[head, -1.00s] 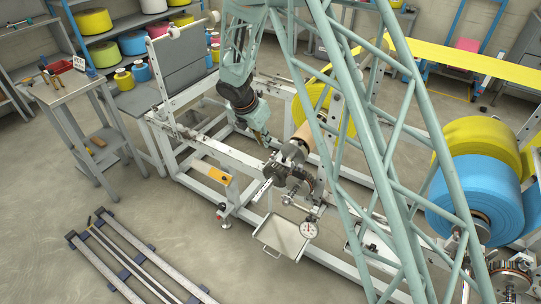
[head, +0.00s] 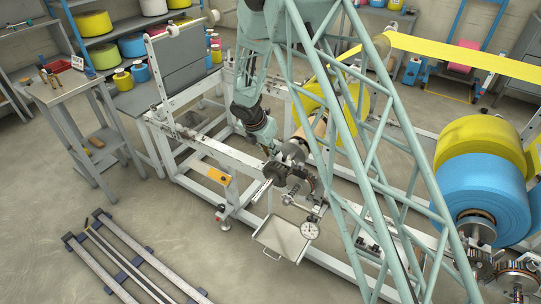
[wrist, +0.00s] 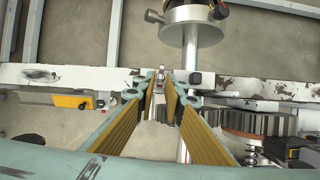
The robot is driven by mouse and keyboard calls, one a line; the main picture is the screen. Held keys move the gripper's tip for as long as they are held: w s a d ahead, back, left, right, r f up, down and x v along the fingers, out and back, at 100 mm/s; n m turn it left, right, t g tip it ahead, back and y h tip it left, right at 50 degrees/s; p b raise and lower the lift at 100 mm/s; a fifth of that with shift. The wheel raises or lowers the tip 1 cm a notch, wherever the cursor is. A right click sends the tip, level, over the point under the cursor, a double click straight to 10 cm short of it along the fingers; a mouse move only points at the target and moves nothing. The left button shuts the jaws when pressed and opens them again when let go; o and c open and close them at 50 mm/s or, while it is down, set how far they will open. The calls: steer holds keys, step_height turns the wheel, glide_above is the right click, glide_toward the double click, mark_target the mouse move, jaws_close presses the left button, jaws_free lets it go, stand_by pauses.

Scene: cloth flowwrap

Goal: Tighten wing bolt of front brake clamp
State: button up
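My gripper (wrist: 161,86) points at the white frame rail in the wrist view, its two gold-padded fingers apart. A small metal piece (wrist: 160,74), apparently the wing bolt, shows between the fingertips at the rail; I cannot tell if either finger touches it. In the head view my gripper (head: 270,150) is low at the front shaft end, just behind the dark brake parts (head: 299,178). The clamp itself is partly hidden by the gripper and too small to make out. In the wrist view a toothed grey and brown brake wheel (wrist: 255,123) lies right of the fingers.
A round metal collar on a shaft (wrist: 192,17) stands beyond the rail. Yellow and blue rolls (head: 478,185) are at right.

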steer(key=shift+w+d+f, duration=0.1)
steer(key=shift+f, duration=0.2)
steer(key=shift+c, duration=0.6)
jaws_close()
